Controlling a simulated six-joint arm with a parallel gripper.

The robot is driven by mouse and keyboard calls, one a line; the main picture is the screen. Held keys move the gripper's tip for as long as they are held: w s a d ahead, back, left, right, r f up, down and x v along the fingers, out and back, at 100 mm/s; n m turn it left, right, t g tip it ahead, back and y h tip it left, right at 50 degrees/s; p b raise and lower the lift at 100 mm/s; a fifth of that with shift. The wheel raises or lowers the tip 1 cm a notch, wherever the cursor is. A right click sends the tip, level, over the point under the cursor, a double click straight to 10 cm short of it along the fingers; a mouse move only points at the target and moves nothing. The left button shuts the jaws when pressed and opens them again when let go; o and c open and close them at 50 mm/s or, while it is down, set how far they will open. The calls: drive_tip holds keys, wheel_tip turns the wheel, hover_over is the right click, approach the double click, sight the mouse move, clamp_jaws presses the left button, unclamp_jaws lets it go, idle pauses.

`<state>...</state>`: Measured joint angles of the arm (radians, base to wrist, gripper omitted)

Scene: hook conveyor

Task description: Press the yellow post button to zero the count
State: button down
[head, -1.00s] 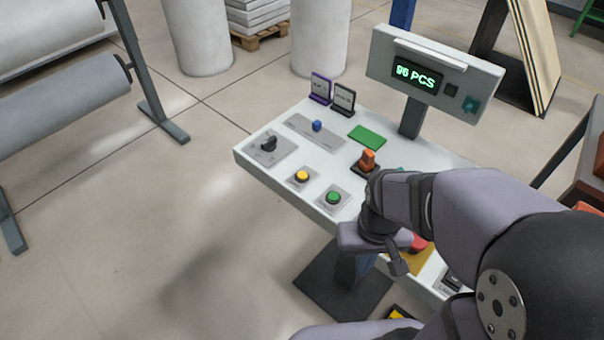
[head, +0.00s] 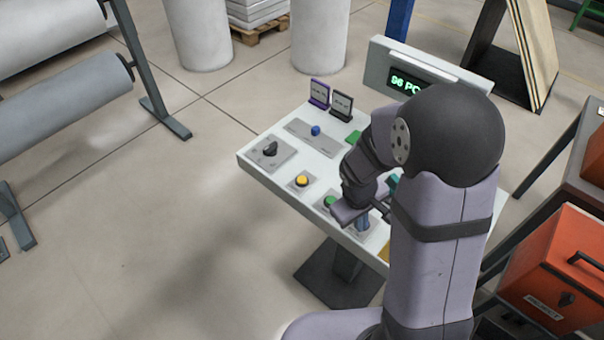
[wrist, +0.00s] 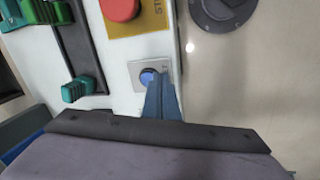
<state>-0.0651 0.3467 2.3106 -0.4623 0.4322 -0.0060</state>
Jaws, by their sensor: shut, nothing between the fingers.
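A yellow round button (head: 302,181) sits on a small grey plate on the white console (head: 262,178). The yellow button is not in the wrist view.
A green button (head: 330,202) lies between the yellow button and my gripper. A black rotary knob (head: 270,149) and a blue knob (head: 315,130) are farther left. A red stop button (wrist: 122,8) and a teal lever (wrist: 78,89) are near my fingers. An orange box (head: 555,270) stands right.

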drive_tip(key=w+n+t, duration=0.1)
drive_tip(key=w, duration=0.1)
drive_tip(key=w+a+t, duration=0.1)
drive_tip(key=w, duration=0.2)
drive_tip(key=w+r+n, duration=0.1)
drive_tip(key=w, duration=0.1)
drive_tip(key=shift+w+a+n+t+y, duration=0.3)
drive_tip(key=shift+w+a+t, duration=0.05)
drive_tip(key=shift+a+t, duration=0.05)
drive_tip(key=w+a+r+n+t+y, duration=0.2)
drive_tip(key=w+a+r, duration=0.1)
drive_tip(key=w, duration=0.3)
wheel_tip(320, 180, up, 4)
drive_tip(key=r+n+t+y, duration=0.1)
drive_tip(key=n+t+y, duration=0.1)
drive_tip(key=n+y, duration=0.2)
hover_over(304, 182)
drive_tip(key=shift+f, duration=0.3)
drive_tip(key=shift+f, duration=0.1)
wheel_tip(304, 182, down, 9)
drive_tip(key=b, duration=0.9)
drive_tip(key=shift+r, duration=0.2)
drive_tip(key=shift+s+f, duration=0.1)
drive_tip(key=shift+f, duration=0.1)
drive_tip(key=shift+f+b, duration=0.25)
drive_tip(key=shift+b, duration=0.1)
